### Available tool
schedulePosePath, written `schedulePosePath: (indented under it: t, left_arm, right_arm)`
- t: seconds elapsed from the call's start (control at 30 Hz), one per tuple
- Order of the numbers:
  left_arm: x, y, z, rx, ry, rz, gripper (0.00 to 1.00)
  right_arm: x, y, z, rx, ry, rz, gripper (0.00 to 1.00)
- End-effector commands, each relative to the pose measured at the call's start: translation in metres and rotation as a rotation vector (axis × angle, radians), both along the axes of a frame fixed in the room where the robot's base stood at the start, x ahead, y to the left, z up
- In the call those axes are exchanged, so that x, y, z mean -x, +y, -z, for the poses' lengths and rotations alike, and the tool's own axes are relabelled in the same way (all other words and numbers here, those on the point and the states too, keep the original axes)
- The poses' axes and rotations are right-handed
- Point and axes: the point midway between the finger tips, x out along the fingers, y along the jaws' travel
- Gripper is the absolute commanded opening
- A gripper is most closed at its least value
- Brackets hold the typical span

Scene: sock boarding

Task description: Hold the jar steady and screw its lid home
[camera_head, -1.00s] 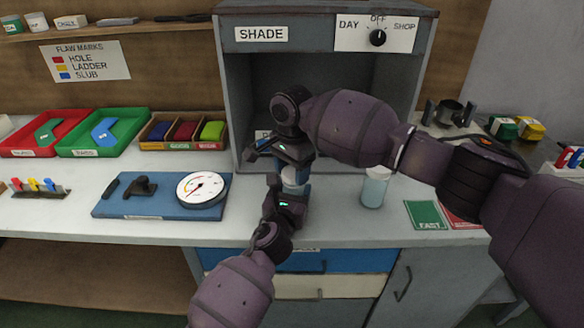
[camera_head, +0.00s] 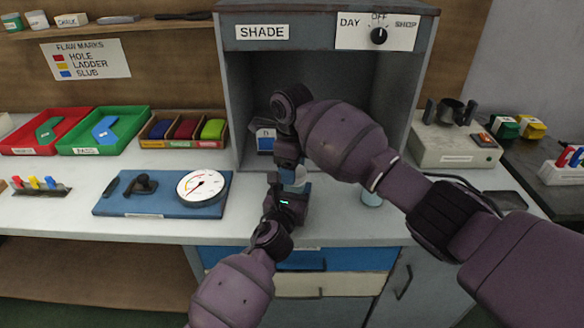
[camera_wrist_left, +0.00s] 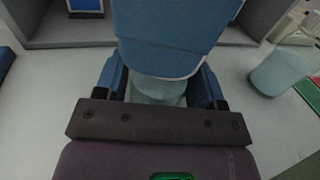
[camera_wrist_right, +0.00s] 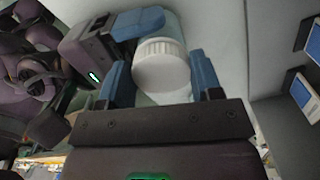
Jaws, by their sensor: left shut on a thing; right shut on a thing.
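The jar (camera_wrist_left: 158,88) is pale glass and stands upright on the bench, between the blue fingers of my left gripper (camera_head: 292,197). My left gripper is shut on the jar's body from the front. The white ribbed lid (camera_wrist_right: 160,66) is on top of the jar, between the blue fingers of my right gripper (camera_head: 288,165). My right gripper is shut on the lid from above. In the left wrist view a right blue finger (camera_wrist_left: 168,35) covers the lid and upper jar. I cannot tell how tightly the lid sits on the thread.
A second pale jar (camera_head: 371,197) stands to the right, partly behind my right arm. The shade cabinet (camera_head: 228,95) is just behind the grippers. A dial gauge on a blue board (camera_head: 150,207) lies to the left. The bench front between is clear.

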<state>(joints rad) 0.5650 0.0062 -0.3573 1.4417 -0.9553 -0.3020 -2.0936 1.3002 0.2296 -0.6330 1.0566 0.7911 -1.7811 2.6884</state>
Motion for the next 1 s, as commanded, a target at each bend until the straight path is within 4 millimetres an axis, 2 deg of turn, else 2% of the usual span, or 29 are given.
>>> schedulePosePath:
  t: [0.1,0.2,0.57,0.6,0.73,0.77,1.0]
  left_arm:
    - [0.0002,0.0005,0.001,-0.001,0.002,-0.001,0.0]
    - [0.0002,0.0005,0.0011,-0.001,0.002,-0.001,0.0]
    - [0.0001,0.0008,0.0012,-0.001,0.003,-0.001,0.0]
    - [0.0001,0.0008,0.0013,-0.001,0.003,-0.002,0.0]
    - [0.0001,0.0008,0.0012,-0.001,0.003,-0.002,0.0]
    - [0.0001,0.0008,0.0012,-0.001,0.003,-0.001,0.0]
    - [0.0,0.0006,0.0011,-0.001,0.002,-0.001,0.0]
  right_arm:
    - [-0.0006,0.0011,-0.0011,-0.003,0.001,0.163,0.37]
    - [-0.0015,-0.0003,-0.001,-0.002,0.0,0.252,0.37]
    - [-0.0017,-0.0008,-0.0013,0.0,0.0,0.295,0.37]
    - [-0.0017,-0.0008,-0.0013,0.0,0.0,0.295,0.62]
    - [-0.0017,-0.0009,-0.001,0.0,0.0,0.294,0.82]
    - [-0.0017,-0.0009,-0.0008,0.0,0.0,0.294,0.84]
    - [-0.0017,-0.001,-0.0006,0.0,0.001,0.293,0.84]
